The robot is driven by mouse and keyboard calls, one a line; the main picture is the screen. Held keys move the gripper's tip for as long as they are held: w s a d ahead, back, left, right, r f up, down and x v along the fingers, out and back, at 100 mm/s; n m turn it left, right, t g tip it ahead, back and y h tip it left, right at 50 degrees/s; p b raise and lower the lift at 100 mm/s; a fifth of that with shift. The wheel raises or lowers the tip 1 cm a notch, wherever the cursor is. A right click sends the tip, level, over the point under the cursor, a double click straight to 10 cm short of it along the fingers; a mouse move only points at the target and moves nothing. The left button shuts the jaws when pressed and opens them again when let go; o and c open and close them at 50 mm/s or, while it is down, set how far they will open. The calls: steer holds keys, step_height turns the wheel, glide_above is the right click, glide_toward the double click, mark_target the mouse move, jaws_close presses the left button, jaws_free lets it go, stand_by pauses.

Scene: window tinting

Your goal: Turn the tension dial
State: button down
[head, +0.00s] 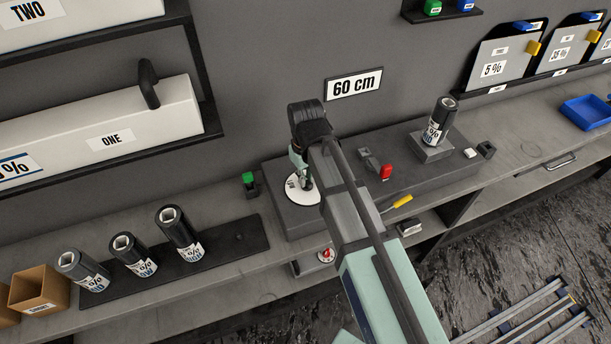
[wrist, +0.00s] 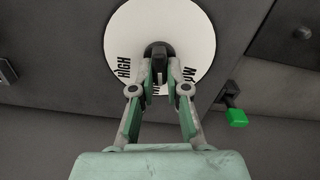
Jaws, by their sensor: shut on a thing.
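The tension dial is a black knob on a round white plate (head: 302,190) on top of the grey bench unit, below the 60 cm sign. In the wrist view the white plate (wrist: 185,30) carries the word HIGH at its left and other lettering partly hidden by the fingers. My gripper (wrist: 159,72) is shut on the black dial knob (wrist: 157,48), with a finger on each side of it. In the head view my gripper (head: 302,172) is over the plate and my arm hides part of it.
A green switch (head: 249,180) stands left of the dial, and it also shows in the wrist view (wrist: 236,117). A red switch (head: 386,172) and a dark roll (head: 440,121) on a block are to the right. Several rolls stand on a dark tray (head: 238,237) at left.

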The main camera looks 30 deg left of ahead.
steer(key=shift+m, duration=1.1)
steer(key=c, duration=1.2)
jaws_free()
steer(key=shift+o, duration=0.2)
steer(key=shift+r, duration=0.1)
step_height(320, 180, up, 12)
